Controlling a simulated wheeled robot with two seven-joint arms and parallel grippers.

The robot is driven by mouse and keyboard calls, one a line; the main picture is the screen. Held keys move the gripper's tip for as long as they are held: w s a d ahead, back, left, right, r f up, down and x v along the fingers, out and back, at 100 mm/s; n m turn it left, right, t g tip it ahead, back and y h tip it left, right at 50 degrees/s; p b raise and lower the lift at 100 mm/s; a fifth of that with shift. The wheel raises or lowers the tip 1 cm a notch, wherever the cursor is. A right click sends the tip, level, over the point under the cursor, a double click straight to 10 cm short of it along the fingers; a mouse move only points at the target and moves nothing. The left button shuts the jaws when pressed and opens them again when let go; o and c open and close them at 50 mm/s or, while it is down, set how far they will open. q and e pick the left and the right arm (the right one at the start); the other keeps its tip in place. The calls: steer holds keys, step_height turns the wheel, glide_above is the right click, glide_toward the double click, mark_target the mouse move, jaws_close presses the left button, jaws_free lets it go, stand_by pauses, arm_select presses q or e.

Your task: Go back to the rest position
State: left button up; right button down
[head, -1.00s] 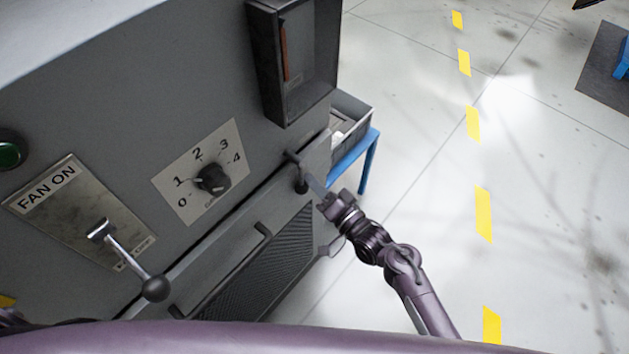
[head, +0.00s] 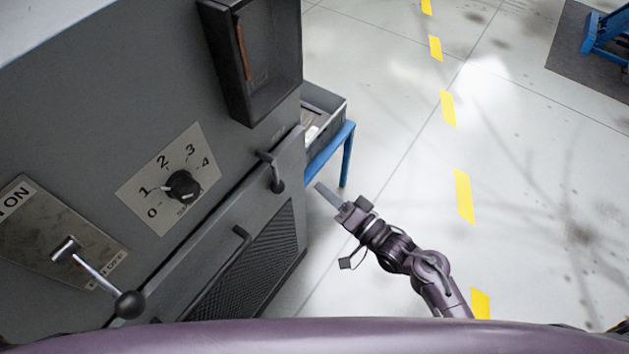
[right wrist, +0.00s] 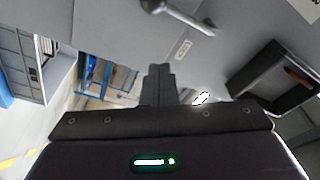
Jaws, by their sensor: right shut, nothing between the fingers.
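My right gripper (head: 326,192) is shut and empty in the head view. It is held over the open floor, to the right of the grey machine (head: 75,130) and apart from it. In the right wrist view its closed fingers (right wrist: 158,80) point toward the machine's grey side, with a lever handle (right wrist: 165,12) beyond them. My left gripper does not show in the head view.
The machine has a rotary dial (head: 184,186), a fan lever (head: 98,276), a small latch handle (head: 272,172) and an open dark box (head: 262,60). A blue-legged stand (head: 346,160) with a grey tray (head: 325,108) is behind.

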steer(key=shift+s+d, duration=0.1)
steer(key=shift+d, duration=0.1)
stand_by(0.4)
steer(key=s+d+f+n+g+h, duration=0.15)
steer(key=s+d+f+h, duration=0.25)
steer(key=f, duration=1)
steer(key=s+d+f+g+h, duration=0.3)
steer(key=s+d+f+h, duration=0.1)
steer(key=f, duration=1)
steer(key=s+d+f+n+g+h, duration=0.1)
steer(key=s+d+f+g, duration=0.1)
steer(key=s+f, duration=0.3)
steer(key=s+d+f+n+g+h, duration=0.1)
steer(key=s+d+f, duration=0.4)
steer(key=s, duration=0.7)
steer(key=s+d+f+n+g+h, duration=0.1)
steer(key=s+d+f+g+h, duration=0.2)
steer(key=s, duration=0.6)
step_height(320, 180, down, 4)
steer(key=shift+d+r+n+g, duration=0.3)
steer(key=shift+d+g, duration=0.3)
steer(key=shift+g, duration=0.35)
